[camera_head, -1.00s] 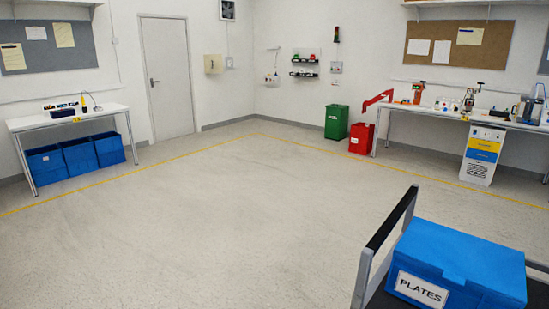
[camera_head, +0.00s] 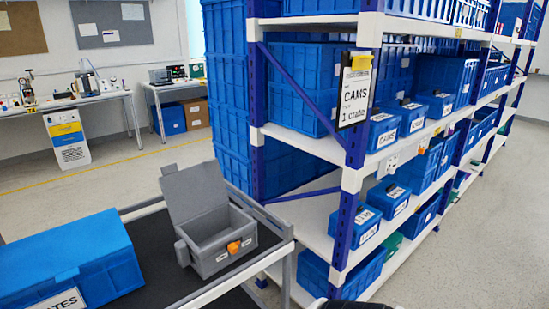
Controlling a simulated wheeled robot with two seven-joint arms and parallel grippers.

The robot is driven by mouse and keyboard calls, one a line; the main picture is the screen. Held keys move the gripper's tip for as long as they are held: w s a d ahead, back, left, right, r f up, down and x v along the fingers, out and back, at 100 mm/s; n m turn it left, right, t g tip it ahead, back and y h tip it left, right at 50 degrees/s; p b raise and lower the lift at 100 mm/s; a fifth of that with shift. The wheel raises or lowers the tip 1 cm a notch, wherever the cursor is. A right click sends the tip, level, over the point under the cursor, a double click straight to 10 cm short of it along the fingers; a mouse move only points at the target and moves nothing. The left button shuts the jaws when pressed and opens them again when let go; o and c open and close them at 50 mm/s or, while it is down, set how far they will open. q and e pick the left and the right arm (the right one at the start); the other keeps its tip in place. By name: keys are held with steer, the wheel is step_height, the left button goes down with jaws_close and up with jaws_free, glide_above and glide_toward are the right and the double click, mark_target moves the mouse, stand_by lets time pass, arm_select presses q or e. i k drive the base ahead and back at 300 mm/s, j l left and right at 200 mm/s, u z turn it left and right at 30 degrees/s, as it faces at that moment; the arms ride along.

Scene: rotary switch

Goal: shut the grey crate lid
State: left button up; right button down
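The grey crate (camera_head: 222,258) stands on the black top of a trolley, right of the blue PLATES box. Its grey lid (camera_head: 195,191) is open, raised upright at the crate's back left side. The inside of the crate shows from above, and no contents can be made out. An orange latch or knob (camera_head: 234,247) is on the crate's front. Neither of my grippers is in view. A dark shape at the bottom edge is too cut off to tell.
The blue PLATES box (camera_head: 72,262) sits left of the crate on the trolley (camera_head: 166,282). A blue and white shelf rack (camera_head: 352,182) with blue bins stands close on the right. Workbenches (camera_head: 85,102) line the back wall. Open floor lies at far right.

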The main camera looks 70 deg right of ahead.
mark_target(189, 192)
steer(key=l+z, duration=0.25)
steer(key=z, duration=0.2)
steer(key=l+z, duration=0.25)
steer(key=z, duration=0.2)
steer(key=i+l+z, duration=0.1)
steer(key=z, duration=0.4)
steer(key=i+l+u, duration=0.1)
steer(key=i+u, duration=0.15)
steer(key=i+l+u, duration=0.25)
steer(key=j, duration=0.1)
